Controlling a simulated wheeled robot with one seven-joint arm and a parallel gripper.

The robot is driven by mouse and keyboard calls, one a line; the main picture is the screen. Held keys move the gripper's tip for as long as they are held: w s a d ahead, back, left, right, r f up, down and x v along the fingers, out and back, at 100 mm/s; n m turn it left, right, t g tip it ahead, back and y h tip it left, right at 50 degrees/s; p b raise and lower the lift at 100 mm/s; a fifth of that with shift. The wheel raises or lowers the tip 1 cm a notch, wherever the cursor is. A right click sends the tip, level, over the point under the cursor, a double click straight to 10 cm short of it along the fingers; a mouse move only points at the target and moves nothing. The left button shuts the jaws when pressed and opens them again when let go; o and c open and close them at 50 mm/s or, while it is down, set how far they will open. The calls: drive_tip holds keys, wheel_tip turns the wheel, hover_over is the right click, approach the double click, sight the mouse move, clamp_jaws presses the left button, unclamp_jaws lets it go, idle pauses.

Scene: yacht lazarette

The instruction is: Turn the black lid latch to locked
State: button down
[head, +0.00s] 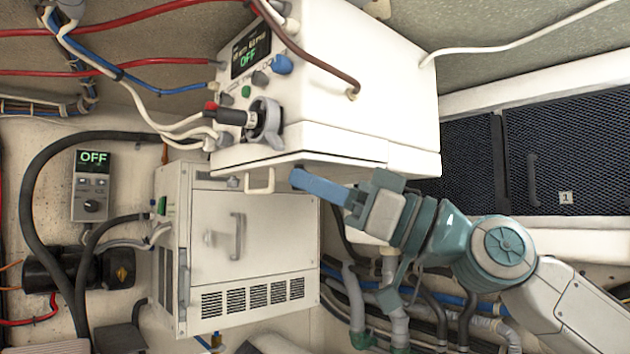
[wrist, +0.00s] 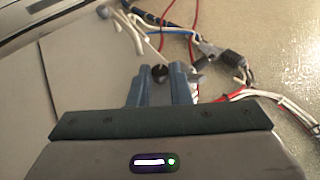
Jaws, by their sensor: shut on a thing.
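My gripper (head: 297,179) reaches in from the right in the head view, its blue-grey fingers at the lower edge of the white upper box (head: 370,85). In the wrist view the two fingers (wrist: 160,76) are closed around a small dark round piece (wrist: 160,72), which looks like the black lid latch. Only its end shows between the fingertips, so I cannot tell its angle. In the head view the fingers hide it.
A black lever with a red end (head: 232,116) and a display reading OFF (head: 250,52) are on the upper box's front. Below is a white cabinet (head: 265,235) with a handle. Hoses and cables run below my arm. A black mesh panel (head: 570,150) is at right.

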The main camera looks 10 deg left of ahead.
drive_tip(key=shift+w+a+r+n+g+h+p, duration=0.2)
drive_tip(key=shift+n+g+h+p, duration=0.45)
drive_tip(key=shift+n+g, duration=1.35)
drive_tip(key=shift+w+d+f+n+g+h+p, duration=0.1)
drive_tip(key=shift+w+n+g+h+p, duration=0.55)
drive_tip(key=shift+g, duration=2.5)
drive_tip(key=shift+s+a+r+n+g+h+p, duration=0.1)
drive_tip(key=shift+n+g+h+p, duration=0.3)
drive_tip(key=shift+n+g+p, duration=1.55)
drive_tip(key=shift+f+m+g+b, duration=0.1)
drive_tip(key=shift+m+g+b, duration=0.2)
drive_tip(key=shift+g+b, duration=0.55)
drive_tip(key=c, duration=1.3)
unclamp_jaws()
drive_tip(key=shift+c, duration=0.2)
drive_tip(key=shift+d+f, duration=0.1)
drive_tip(key=b+v, duration=0.2)
drive_tip(key=v, duration=1.1)
drive_tip(key=shift+w+d, duration=0.3)
drive_tip(key=shift+w, duration=0.05)
